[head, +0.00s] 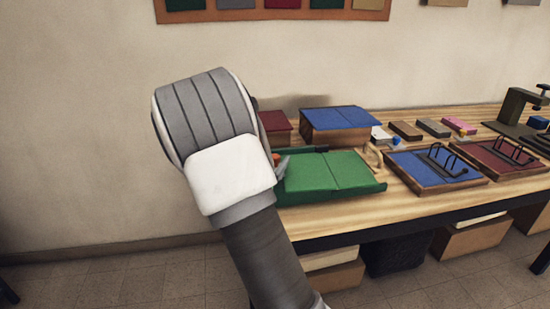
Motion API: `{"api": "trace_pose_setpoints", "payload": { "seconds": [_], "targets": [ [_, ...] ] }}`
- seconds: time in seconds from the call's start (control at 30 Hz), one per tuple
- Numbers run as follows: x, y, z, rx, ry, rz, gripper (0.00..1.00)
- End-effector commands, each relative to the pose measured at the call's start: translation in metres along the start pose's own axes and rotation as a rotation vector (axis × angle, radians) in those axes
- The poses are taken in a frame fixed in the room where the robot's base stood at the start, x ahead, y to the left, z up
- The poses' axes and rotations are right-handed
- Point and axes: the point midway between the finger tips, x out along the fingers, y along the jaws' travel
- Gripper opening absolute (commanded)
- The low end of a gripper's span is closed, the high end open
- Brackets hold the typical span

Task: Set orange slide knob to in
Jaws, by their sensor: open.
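A small orange spot (275,157), which looks like the orange slide knob, shows at the left end of the green tray (330,198). Most of it is hidden behind my arm, so I cannot tell its slide position. The tray holds green velvet panels and sits at the table's left front. Of my gripper (283,164) only a grey sliver shows, beside the orange spot, with the jaws open. The rest is hidden behind my forearm. I cannot tell whether it touches the knob.
A blue-topped box (340,121) and a dark red box (274,127) stand behind the tray. A dark press (520,110) stands at the far right. Boxes lie under the table.

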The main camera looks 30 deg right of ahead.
Motion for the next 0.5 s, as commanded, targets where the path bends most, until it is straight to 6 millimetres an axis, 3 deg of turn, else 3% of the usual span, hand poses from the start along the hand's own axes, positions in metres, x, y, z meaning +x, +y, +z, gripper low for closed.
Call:
{"api": "trace_pose_setpoints", "payload": {
  "seconds": [0.5],
  "targets": [
    [-0.120, -0.001, -0.002, -0.001, -0.001, -0.004, 0.72]
  ]
}}
